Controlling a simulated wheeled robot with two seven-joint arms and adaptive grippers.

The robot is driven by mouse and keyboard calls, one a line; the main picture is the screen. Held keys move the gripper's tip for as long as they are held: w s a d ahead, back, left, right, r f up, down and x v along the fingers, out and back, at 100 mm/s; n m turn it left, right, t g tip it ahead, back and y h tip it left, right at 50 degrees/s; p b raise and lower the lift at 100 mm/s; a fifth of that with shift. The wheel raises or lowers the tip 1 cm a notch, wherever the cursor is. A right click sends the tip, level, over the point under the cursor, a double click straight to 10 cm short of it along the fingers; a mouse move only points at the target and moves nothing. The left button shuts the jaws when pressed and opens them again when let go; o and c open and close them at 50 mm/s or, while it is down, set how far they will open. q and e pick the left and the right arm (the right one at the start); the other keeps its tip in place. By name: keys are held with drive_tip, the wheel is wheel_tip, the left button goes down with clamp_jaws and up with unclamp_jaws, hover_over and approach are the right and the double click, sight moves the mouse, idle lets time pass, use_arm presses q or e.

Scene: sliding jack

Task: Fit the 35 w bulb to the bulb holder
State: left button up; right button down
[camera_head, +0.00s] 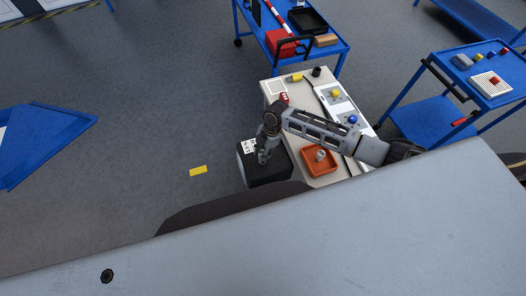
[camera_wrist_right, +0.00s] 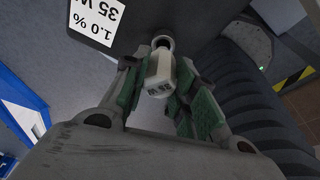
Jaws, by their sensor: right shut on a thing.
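My right gripper (camera_head: 262,160) is over the black box (camera_head: 270,172) at the left end of the light bench in the head view. In the right wrist view, its green-padded fingers (camera_wrist_right: 160,88) are shut on a whitish bulb (camera_wrist_right: 158,72) with small dark print, too small to read surely. A round metal end with a dark centre (camera_wrist_right: 163,42) shows beyond the bulb; I cannot tell whether it belongs to the bulb or a holder. A white label (camera_wrist_right: 95,22) reading "1.0 %" and "35 W" is beside it on the dark surface. My left gripper is not in view.
An orange tray (camera_head: 307,166) with a whitish round piece (camera_head: 320,155) is on the bench right of the box. A panel with a yellow knob (camera_head: 336,94) and a blue knob (camera_head: 353,119) lies behind. Blue carts stand further back. A yellow marker (camera_head: 198,171) lies on clear floor.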

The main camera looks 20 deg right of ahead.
idle(0.9)
drive_tip(key=shift+d+b+x, duration=0.15)
drive_tip(key=shift+b+x, duration=0.15)
drive_tip(key=shift+x, duration=0.45)
drive_tip(key=shift+d+b+x, duration=0.2)
drive_tip(key=shift+b+x, duration=0.1)
drive_tip(key=shift+x, duration=0.4)
idle(0.9)
drive_tip(key=shift+a+p+v, duration=0.25)
drive_tip(key=shift+p+v, duration=0.9)
drive_tip(key=shift+p, duration=0.05)
drive_tip(key=shift+a+p, duration=0.1)
drive_tip(key=shift+p, duration=0.4)
idle(2.0)
drive_tip(key=shift+f+b, duration=0.35)
drive_tip(key=shift+f, duration=0.15)
idle(0.5)
